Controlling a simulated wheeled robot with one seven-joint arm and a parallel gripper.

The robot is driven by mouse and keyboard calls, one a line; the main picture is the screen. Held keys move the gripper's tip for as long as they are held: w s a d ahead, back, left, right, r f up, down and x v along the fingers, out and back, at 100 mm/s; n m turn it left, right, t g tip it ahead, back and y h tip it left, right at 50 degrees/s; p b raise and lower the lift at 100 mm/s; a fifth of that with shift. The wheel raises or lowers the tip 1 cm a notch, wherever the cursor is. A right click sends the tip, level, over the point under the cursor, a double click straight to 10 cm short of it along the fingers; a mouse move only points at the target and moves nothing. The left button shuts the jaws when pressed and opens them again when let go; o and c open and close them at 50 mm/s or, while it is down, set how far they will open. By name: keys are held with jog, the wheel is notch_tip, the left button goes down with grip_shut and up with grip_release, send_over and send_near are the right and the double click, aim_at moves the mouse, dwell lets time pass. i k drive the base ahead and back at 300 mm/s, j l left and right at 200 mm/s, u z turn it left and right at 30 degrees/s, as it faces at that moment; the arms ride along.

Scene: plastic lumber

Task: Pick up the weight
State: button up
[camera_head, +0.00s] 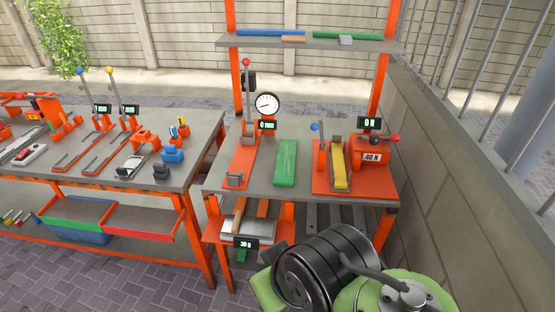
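I cannot tell for sure which thing is the weight. Candidates are a small dark block (161,172) at the front right of the left table and a blue block (172,155) just behind it; both are small in the picture. The black and green parts at the bottom right look like my own arm, close to the camera. I see no gripper fingers, and nothing is seen held.
The right bench (259,191) holds a lever press with a dial gauge (267,103), a green slab (286,163) and a tester with a yellow bar (340,165). A scale display (245,243) sits below. A wall (440,190) closes the right side. Paving (120,280) in front is clear.

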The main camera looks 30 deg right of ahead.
aim_at(171, 154)
jog(key=i+j+u, duration=0.2)
jog(key=i+u, duration=0.2)
jog(key=i, duration=0.4)
jog(key=i+l+u, duration=0.1)
jog(key=i+u, duration=0.25)
jog(key=i, duration=0.5)
